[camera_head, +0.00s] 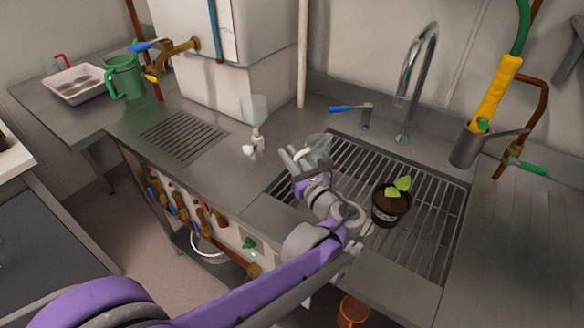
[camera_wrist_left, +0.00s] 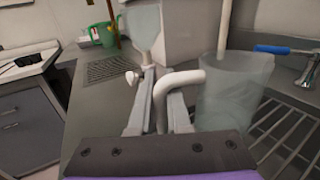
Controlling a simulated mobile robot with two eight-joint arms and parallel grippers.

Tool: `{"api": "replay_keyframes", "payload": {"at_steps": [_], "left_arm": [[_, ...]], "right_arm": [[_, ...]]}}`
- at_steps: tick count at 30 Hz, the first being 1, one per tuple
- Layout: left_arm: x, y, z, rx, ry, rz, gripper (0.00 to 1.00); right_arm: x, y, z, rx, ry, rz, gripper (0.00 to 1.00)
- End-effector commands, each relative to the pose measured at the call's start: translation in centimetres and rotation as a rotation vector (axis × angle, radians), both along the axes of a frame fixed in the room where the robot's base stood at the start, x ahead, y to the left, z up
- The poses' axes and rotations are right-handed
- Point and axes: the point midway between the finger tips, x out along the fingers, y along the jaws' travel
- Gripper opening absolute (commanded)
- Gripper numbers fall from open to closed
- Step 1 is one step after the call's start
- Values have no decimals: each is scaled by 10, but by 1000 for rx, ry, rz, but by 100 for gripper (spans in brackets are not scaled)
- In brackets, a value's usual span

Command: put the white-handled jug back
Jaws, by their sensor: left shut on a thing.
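The white-handled jug (camera_wrist_left: 235,95) is clear and pale, and stands roughly upright at the right of the left wrist view. Its white handle (camera_wrist_left: 178,80) reaches between the fingers of my left gripper (camera_wrist_left: 160,105), which is shut on it. In the head view, the jug (camera_head: 319,143) shows just beyond my left gripper (camera_head: 298,160), near the left back edge of the sink grate. The gripper hides part of it, and I cannot tell whether its base touches anything. My right gripper is not in view.
A clear vessel with a white tap (camera_head: 254,110) stands on the counter left of the jug. A potted seedling (camera_head: 390,205) sits on the sink grate (camera_head: 440,205). A green jug (camera_head: 125,78) and white tray (camera_head: 75,84) are far left. A chrome faucet (camera_head: 417,75) rises behind the grate.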

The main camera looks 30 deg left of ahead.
Motion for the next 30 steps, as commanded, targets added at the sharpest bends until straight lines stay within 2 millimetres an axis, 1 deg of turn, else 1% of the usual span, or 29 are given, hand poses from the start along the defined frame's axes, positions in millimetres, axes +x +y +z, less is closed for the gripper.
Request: {"api": "replay_keyframes", "payload": {"at_steps": [1, 3, 6, 15, 20, 21, 25, 30], "left_arm": [[1, 0, -11, 0, 0, 0, 0], [0, 0, -21, 0, 0, 0, 0], [0, 0, -31, 0, 0, 0, 0], [0, 0, -33, 0, 0, 0, 0], [0, 0, -37, 0, 0, 0, 0], [0, 0, -37, 0, 0, 0, 22], [0, 0, -36, 0, 0, 0, 45], [0, 0, -36, 0, 0, 0, 45]], "right_arm": [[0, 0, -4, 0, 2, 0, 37], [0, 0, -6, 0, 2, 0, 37], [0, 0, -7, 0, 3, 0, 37], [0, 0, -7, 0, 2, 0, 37], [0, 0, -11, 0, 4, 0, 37], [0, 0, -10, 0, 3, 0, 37], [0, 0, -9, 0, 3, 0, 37], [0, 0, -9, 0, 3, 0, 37]]}}
